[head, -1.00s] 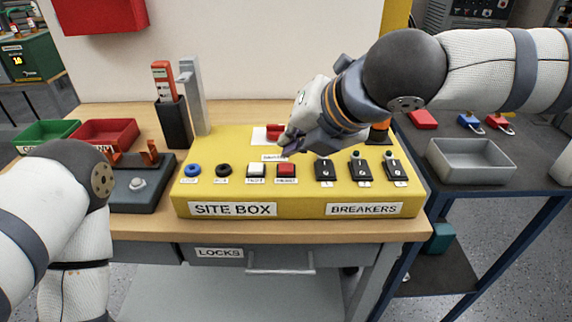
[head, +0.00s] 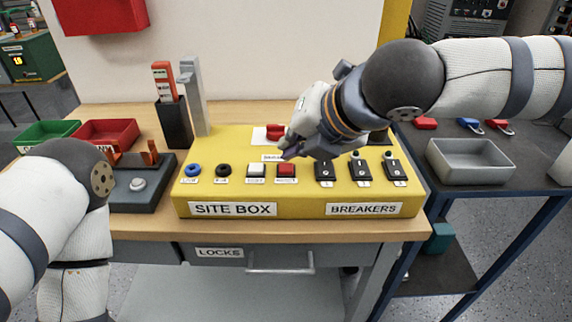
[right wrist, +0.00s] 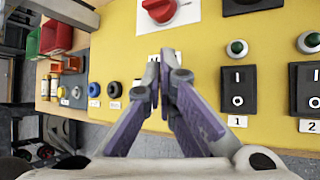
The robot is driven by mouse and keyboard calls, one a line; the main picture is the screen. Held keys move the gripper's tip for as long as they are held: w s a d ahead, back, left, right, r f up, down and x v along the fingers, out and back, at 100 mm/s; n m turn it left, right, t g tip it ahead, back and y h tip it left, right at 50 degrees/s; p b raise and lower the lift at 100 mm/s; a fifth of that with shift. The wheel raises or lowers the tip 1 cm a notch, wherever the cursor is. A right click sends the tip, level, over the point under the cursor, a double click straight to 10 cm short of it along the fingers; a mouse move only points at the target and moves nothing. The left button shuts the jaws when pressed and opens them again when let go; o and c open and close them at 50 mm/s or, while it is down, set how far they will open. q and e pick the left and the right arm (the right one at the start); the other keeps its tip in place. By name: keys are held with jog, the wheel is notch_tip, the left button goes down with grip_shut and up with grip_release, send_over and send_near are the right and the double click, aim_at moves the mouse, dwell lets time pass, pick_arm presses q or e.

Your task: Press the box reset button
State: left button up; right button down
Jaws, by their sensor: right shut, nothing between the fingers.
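The yellow site box (head: 300,203) stands on the bench. My right gripper (head: 289,153) is shut and empty, just behind and above the red button; I see no clear contact. In the right wrist view its fingers (right wrist: 160,66) hide the red button. My left gripper is out of view.
A red rotary switch (head: 274,132) sits behind the fingers, and black breakers (head: 360,171) stand to their right. A grey base with a round button (head: 138,184) lies left of the box. A grey tray (head: 468,160) is on the right-hand table.

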dwell(0.6)
jog(key=shift+f, duration=0.25)
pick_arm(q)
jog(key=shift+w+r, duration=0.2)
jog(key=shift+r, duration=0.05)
pick_arm(e)
jog(key=shift+f, duration=0.15)
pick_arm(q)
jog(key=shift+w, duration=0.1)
pick_arm(e)
jog(key=shift+f, duration=0.5)
dwell(0.3)
jog(key=shift+r+p, duration=0.75)
jog(key=shift+r, duration=0.2)
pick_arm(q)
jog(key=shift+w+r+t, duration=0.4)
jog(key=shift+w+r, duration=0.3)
pick_arm(e)
jog(key=shift+f, duration=0.1)
